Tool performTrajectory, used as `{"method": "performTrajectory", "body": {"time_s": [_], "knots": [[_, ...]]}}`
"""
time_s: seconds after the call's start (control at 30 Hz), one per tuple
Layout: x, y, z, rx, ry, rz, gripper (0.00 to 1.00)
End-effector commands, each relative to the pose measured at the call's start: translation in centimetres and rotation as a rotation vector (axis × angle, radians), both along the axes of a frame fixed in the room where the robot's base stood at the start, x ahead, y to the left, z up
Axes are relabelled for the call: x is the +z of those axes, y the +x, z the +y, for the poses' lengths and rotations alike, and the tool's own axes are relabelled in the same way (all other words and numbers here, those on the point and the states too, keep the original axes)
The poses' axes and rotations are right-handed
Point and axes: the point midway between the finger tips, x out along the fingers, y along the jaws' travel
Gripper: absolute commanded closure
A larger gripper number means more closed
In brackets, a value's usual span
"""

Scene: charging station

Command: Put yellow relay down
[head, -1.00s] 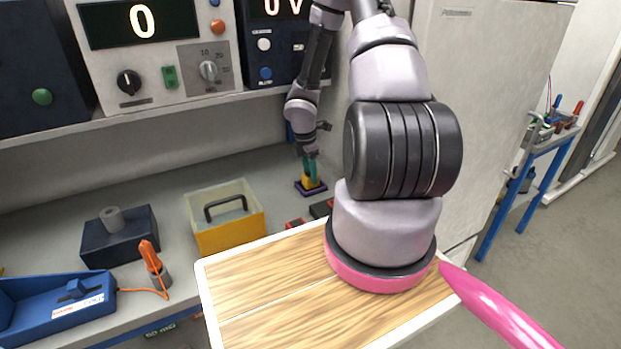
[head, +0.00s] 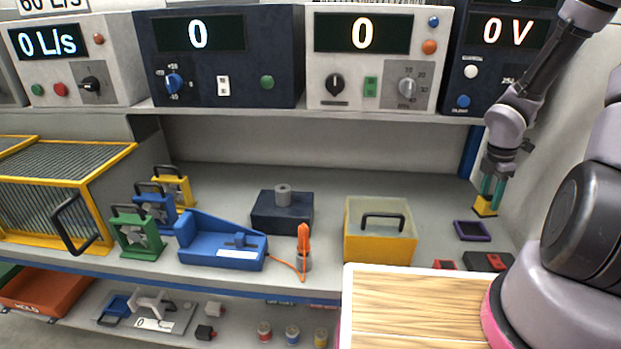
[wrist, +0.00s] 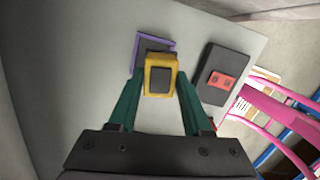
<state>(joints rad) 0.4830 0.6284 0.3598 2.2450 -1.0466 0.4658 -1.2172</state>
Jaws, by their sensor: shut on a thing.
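The yellow relay (head: 485,207) is held between the green fingers of my gripper (head: 494,191) at the right end of the bench. In the wrist view the yellow relay (wrist: 160,75) sits between the two fingertips, its dark face toward the camera. A purple-rimmed dark square holder (head: 471,231) lies on the bench. In the head view the relay appears above and behind this holder, apart from it. In the wrist view the relay covers part of the purple holder (wrist: 139,43). The exact height of the relay above the bench is hard to tell.
A dark block with red parts (head: 487,262) lies near the holder. A yellow bin with a black handle (head: 380,245) stands to the left. Farther left are a dark box with a grey knob (head: 282,212), an orange-handled tool (head: 303,246) and a blue device (head: 220,243).

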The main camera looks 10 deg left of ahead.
Motion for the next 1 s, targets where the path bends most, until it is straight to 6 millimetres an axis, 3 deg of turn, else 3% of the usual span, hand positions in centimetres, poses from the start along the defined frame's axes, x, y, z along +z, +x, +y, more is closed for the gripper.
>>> {"method": "performTrajectory", "body": {"time_s": [0.2, 0.3, 0.7, 1.0], "knots": [[-1.7, -5.3, 0.1, 0.442, 0.000, 0.004, 1.00], [-1.6, -6.5, 0.3, 0.533, 0.000, 0.002, 1.00], [-1.5, -7.7, 0.6, 0.606, 0.000, -0.001, 1.00], [-1.6, -6.8, 1.6, 0.603, 0.002, -0.002, 1.00]]}}
